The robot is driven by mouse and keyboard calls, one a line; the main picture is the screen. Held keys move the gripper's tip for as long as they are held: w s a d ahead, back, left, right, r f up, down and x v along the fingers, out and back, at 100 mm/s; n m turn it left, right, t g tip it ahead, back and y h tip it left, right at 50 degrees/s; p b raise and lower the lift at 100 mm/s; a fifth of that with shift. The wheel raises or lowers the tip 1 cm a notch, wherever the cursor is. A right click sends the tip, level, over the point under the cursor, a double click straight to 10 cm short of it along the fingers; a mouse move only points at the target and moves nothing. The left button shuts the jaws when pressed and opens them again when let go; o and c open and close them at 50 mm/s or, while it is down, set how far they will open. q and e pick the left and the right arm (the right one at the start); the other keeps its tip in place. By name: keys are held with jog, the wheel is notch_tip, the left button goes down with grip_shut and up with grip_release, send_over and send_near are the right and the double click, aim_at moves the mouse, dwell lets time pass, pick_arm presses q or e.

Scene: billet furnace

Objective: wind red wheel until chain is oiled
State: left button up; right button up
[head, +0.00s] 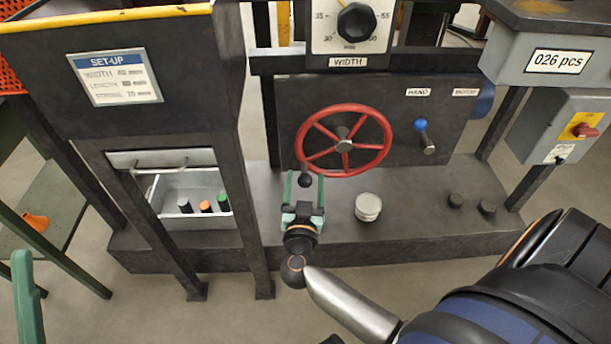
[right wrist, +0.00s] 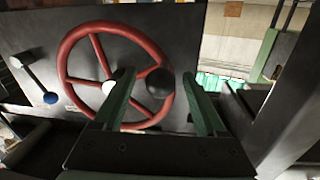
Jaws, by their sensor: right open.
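The red wheel (head: 344,146) stands on the dark upright panel in the middle of the head view. A black ball knob (head: 305,181) sits at its lower-left rim. My right gripper (head: 305,178) is open, with its two green fingers on either side of the knob. The right wrist view shows the red wheel (right wrist: 66,56) and the black knob (right wrist: 160,82) between the open fingers; contact cannot be told. A green finger (head: 25,298) at the left edge seems to be my left gripper's; its jaws are not shown. I cannot make out a chain.
A blue-tipped lever (head: 424,135) is right of the wheel. A round pale stack (head: 368,207) stands on the machine's base. The WIDTH dial (head: 356,22) is above the wheel. A tray (head: 171,215) with several small cylinders sits left, behind dark posts. A counter box (head: 556,62) reads 026 pcs.

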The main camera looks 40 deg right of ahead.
jog(key=shift+w+d, duration=0.15)
jog(key=shift+w, duration=0.05)
grip_shut()
dwell(0.6)
dwell(0.9)
